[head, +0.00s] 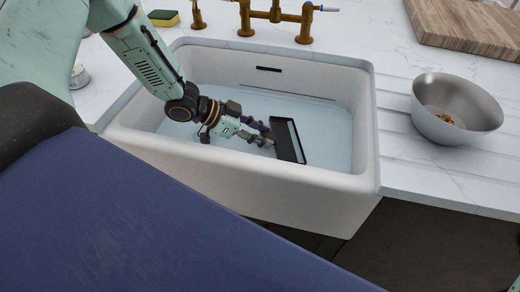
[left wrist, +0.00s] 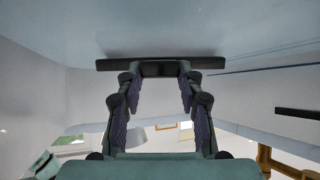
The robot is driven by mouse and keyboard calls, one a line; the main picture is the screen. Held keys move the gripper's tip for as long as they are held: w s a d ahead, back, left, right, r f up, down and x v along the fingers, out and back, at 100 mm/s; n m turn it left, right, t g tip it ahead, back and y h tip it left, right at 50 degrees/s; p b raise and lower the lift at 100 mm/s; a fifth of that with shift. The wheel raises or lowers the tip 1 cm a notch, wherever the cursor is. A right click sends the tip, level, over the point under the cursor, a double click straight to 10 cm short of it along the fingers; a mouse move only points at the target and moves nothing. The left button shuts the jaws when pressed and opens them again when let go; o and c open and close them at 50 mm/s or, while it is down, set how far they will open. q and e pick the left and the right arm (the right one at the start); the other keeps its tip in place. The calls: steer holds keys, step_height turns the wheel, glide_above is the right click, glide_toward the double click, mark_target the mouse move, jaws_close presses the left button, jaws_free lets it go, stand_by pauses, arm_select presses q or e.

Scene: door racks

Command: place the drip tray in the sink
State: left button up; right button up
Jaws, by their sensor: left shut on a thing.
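The drip tray (head: 289,140) is a dark, shallow rectangular tray with a raised rim. It is inside the white sink (head: 250,172), low in the basin and right of its middle. My left gripper (head: 267,138) reaches down over the sink's left side and is shut on the tray's left edge. In the left wrist view the tray (left wrist: 108,65) shows as a dark bar edge-on, with both fingertips (left wrist: 158,75) at its middle. I cannot tell whether the tray touches the basin floor. My right gripper is not in view.
A brass tap (head: 272,14) stands behind the sink. A metal bowl (head: 455,107) with small bits inside sits on the right counter. A wooden board (head: 465,30) lies behind it. A yellow-green sponge (head: 163,17) is at the back left. The sink walls surround the gripper.

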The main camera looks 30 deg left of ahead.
arm_select(q)
steer(key=shift+a+f+b, duration=0.2)
steer(key=shift+f+b, duration=0.15)
steer(key=shift+f, duration=0.9)
step_height(320, 180, down, 3)
steer(key=shift+d+r+b, duration=0.1)
steer(key=shift+d+b, duration=0.05)
steer(key=shift+b, duration=0.5)
steer(key=shift+w, duration=0.15)
steer(key=o, duration=0.9)
steer(key=shift+o, duration=1.3)
